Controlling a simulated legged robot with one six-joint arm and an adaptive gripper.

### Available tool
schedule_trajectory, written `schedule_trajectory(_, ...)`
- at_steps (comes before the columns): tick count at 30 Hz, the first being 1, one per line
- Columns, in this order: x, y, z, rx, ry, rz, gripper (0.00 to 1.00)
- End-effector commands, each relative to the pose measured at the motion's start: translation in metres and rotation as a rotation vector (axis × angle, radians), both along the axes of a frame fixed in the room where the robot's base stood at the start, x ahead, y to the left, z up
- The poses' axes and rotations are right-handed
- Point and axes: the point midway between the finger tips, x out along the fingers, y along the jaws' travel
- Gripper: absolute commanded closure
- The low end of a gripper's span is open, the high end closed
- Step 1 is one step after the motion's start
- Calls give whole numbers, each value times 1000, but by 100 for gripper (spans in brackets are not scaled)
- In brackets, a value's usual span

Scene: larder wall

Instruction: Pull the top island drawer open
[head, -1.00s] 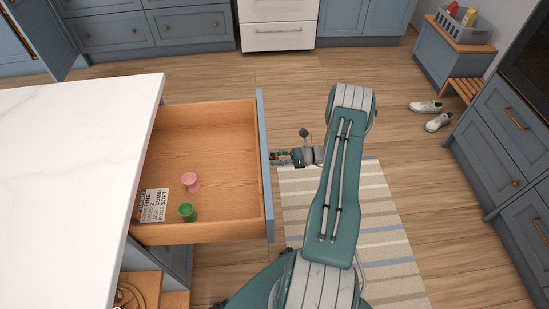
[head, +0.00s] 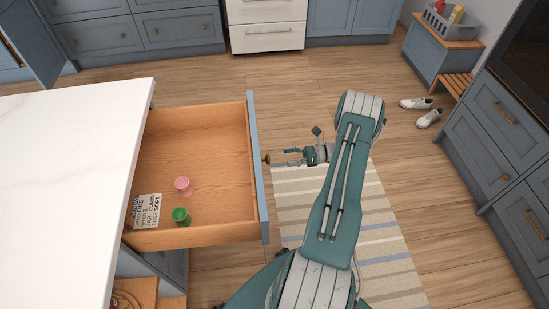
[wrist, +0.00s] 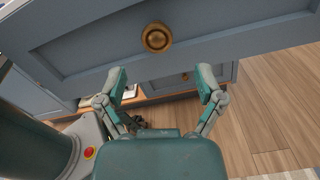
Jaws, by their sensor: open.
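The top island drawer (head: 258,190) stands pulled out from under the white island top, its wooden inside in plain view. Its blue front and round brass knob (wrist: 157,38) show in the wrist view; the knob also shows at the outer face in the head view (head: 267,159). My gripper (head: 287,157) is just to the right of the knob, apart from it. In the wrist view my gripper (wrist: 162,80) has its two fingers spread wide with nothing between them, and the knob lies beyond the fingertips.
The drawer holds a pink cup (head: 183,186), a green cup (head: 181,216) and a printed card (head: 147,210). The white island top (head: 60,190) is at left. A striped rug (head: 380,210) lies under my arm. White shoes (head: 428,118) and blue cabinets (head: 500,150) are at right.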

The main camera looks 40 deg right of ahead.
Motion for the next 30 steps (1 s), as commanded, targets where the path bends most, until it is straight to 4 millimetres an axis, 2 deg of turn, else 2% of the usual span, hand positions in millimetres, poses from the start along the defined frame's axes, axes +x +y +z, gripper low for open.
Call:
schedule_trajectory(4, -16, -25, -1, -1, 0, -3, 13)
schedule_trajectory(10, -27, -41, 0, -1, -1, -1, 13)
schedule_trajectory(26, -28, -43, 0, 0, 0, 0, 13)
schedule_trajectory(30, -22, -39, 9, -30, -2, 24, 13)
